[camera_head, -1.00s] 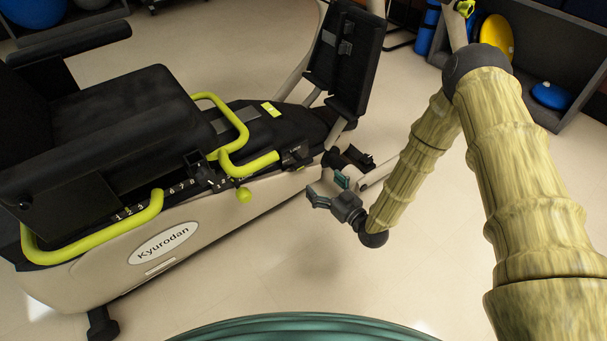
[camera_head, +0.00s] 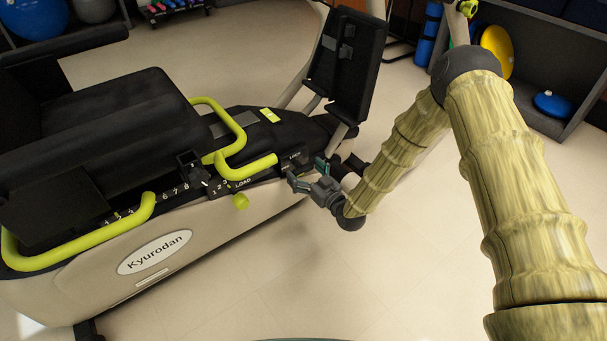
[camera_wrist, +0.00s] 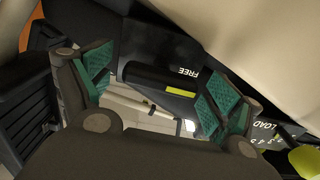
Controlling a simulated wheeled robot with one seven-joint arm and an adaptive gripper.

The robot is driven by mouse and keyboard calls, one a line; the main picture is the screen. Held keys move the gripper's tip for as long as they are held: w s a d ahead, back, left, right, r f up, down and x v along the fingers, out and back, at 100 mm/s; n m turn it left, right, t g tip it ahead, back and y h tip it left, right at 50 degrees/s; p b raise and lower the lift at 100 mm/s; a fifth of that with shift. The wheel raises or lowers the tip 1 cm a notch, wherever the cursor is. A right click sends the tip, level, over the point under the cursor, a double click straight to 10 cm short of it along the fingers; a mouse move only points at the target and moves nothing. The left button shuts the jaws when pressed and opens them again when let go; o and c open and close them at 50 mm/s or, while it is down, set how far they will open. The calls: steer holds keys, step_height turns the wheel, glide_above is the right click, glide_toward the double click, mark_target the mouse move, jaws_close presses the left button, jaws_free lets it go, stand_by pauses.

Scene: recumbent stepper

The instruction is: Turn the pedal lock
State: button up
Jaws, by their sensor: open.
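The recumbent stepper (camera_head: 225,240) fills the left of the head view. In the wrist view, a dark bar (camera_wrist: 155,76) with a yellow-green stripe lies beside the word FREE on a black panel (camera_wrist: 165,42); it looks like the pedal lock. My gripper (camera_head: 305,174) is open and empty, at the stepper's near side just past the LOAD scale (camera_head: 240,183). In the wrist view, the green-padded fingers of my gripper (camera_wrist: 155,90) stand apart, with the bar between them in the picture. I cannot tell whether they touch it. In the head view, the gripper partly hides this spot.
A yellow-green handle (camera_head: 250,166) and a small yellow-green knob (camera_head: 240,202) are left of my gripper. A black upright footplate (camera_head: 346,62) rises behind it. A shelf with balance discs (camera_head: 553,104) stands at the far right. The floor in front is clear.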

steer(key=shift+w+a, duration=0.25)
steer(key=shift+w, duration=0.05)
steer(key=c, duration=1)
steer(key=shift+c, duration=0.2)
